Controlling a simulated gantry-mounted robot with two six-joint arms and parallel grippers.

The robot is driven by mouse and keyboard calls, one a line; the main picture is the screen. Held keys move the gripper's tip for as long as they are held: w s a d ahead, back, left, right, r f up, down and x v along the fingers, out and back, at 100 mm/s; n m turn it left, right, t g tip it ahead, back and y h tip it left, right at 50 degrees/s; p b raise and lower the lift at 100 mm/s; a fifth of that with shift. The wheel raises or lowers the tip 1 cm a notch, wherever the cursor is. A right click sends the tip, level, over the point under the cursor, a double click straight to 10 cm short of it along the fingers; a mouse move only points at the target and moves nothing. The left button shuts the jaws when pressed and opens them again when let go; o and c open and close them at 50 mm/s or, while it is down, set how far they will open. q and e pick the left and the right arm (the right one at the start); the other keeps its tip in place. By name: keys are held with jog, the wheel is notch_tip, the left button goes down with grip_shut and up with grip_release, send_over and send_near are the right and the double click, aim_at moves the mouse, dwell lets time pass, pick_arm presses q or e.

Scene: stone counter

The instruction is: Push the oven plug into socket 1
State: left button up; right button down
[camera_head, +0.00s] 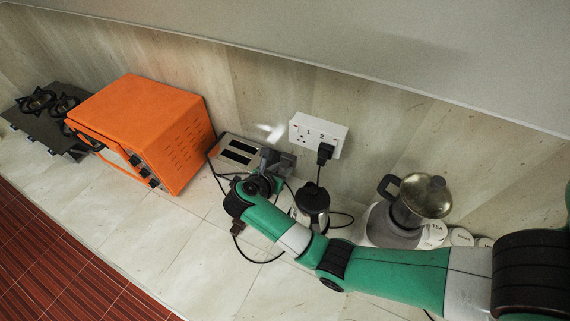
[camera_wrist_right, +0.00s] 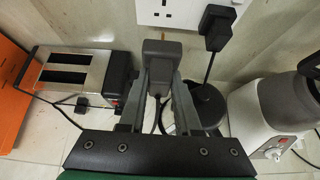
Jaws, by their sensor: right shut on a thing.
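My right gripper (camera_head: 277,162) is shut on a dark grey plug. In the right wrist view the plug (camera_wrist_right: 162,53) sits between the two fingertips (camera_wrist_right: 161,75), facing the wall. The white double socket (camera_head: 306,124) is on the wall, marked 1 and 2; it also shows in the right wrist view (camera_wrist_right: 176,13). Socket 1, on the left, is empty, with its slots partly visible above the held plug. The plug appears apart from the socket, below and left of it in the head view. The orange oven (camera_head: 140,115) stands to the left. My left gripper is out of view.
A black plug (camera_head: 325,152) fills socket 2, its cable hanging down. A toaster (camera_head: 238,152) stands left of my gripper, a dark kettle-like appliance (camera_head: 313,199) just right. Cables lie loose on the counter.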

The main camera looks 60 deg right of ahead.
aim_at(287, 157)
jog(key=shift+w+a, duration=0.15)
jog(key=shift+d+b, duration=0.5)
jog(key=shift+d, duration=2.45)
jog(key=shift+d+b, duration=0.3)
jog(key=shift+d, duration=1.4)
jog(key=c, duration=0.5)
grip_release()
